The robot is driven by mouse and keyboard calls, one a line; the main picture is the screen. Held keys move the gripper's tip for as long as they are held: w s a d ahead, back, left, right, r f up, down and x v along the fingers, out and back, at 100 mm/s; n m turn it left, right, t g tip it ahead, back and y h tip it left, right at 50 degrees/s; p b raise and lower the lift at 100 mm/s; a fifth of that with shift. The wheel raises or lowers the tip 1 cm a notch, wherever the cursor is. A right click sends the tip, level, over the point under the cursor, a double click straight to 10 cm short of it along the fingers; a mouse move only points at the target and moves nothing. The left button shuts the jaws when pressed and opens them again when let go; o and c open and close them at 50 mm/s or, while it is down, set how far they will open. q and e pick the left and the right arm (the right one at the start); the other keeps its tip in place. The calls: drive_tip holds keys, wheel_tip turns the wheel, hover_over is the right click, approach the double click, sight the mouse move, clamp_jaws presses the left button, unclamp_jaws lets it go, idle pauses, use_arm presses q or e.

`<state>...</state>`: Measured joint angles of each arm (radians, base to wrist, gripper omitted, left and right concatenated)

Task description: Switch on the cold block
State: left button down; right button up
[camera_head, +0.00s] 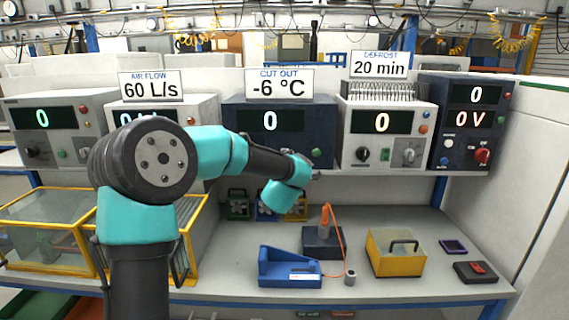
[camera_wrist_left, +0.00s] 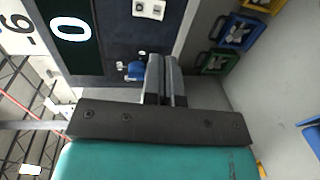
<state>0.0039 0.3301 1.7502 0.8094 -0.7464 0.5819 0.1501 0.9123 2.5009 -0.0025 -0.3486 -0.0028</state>
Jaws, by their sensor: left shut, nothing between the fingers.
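The dark blue unit with a "0" display (camera_head: 270,121) stands in the middle of the shelf under a "CUT OUT -6 °C" sign (camera_head: 279,84); I take it as the cold block. In the left wrist view its front panel (camera_wrist_left: 110,35) appears turned sideways, with a white plate (camera_wrist_left: 149,9) and a blue knob or button (camera_wrist_left: 136,70). My left gripper (camera_wrist_left: 164,62) is shut and empty, its fingertips close beside the blue control; I cannot tell whether they touch. In the head view my left wrist covers the unit's lower front, and my left gripper (camera_head: 314,174) is small there. My right gripper is not in view.
Other units flank it on the shelf, including a white one (camera_head: 383,125) and a dark "0 V" one (camera_head: 468,122). Below are a blue tray (camera_head: 288,268), a dark block with an orange probe (camera_head: 322,240), a yellow box (camera_head: 395,258) and yellow-framed bins (camera_head: 45,235).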

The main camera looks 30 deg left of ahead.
use_arm(q)
drive_tip(key=x, duration=1.2)
drive_tip(key=shift+w, duration=0.15)
drive_tip(key=shift+a+f, duration=0.15)
drive_tip(key=shift+a, duration=0.05)
